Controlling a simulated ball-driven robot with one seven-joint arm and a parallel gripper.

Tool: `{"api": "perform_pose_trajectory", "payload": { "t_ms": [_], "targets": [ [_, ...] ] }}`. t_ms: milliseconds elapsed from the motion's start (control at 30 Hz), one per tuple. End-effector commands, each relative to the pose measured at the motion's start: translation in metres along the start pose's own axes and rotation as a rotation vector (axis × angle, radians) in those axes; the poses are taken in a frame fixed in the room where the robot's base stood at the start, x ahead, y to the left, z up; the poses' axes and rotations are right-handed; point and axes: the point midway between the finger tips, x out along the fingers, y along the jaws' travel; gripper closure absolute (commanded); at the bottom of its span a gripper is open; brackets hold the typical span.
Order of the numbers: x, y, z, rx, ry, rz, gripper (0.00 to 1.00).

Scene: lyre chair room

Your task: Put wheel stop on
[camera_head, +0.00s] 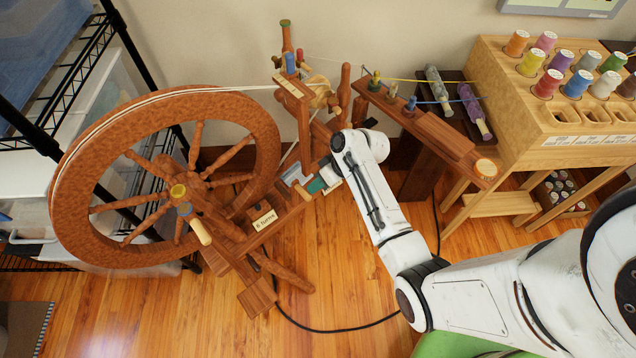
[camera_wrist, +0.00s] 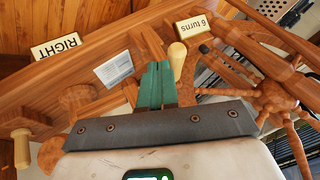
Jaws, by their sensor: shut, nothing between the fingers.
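The spinning wheel (camera_head: 262,130) stands at the left in the head view, with its hub and a pale crank handle (camera_head: 200,232). Its wooden base carries a "6 turns" label (camera_head: 265,220), also seen in the wrist view (camera_wrist: 193,26). My gripper (camera_head: 316,186) is over this base, its green fingers shut and empty. In the wrist view the fingertips (camera_wrist: 156,68) are close beside a pale wooden knob (camera_wrist: 177,52); I cannot tell whether they touch. No part is clearly marked as the wheel stop, so I cannot tell which one it is.
A "RIGHT" label (camera_wrist: 57,47) and a printed white card (camera_wrist: 113,68) are near the gripper. A wooden spool rack (camera_head: 490,90) stands at the right and a black shelf (camera_head: 40,135) at the left. A black cable (camera_head: 335,329) lies on the floor.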

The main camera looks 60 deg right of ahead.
Motion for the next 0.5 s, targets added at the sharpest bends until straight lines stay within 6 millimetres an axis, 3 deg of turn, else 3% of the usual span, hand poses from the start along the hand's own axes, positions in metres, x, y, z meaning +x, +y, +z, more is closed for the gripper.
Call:
{"api": "perform_pose_trajectory", "payload": {
  "t_ms": [500],
  "targets": [
    [0.01,-0.044,-0.004,-0.104,-0.054,0.246,1.0]
  ]
}}
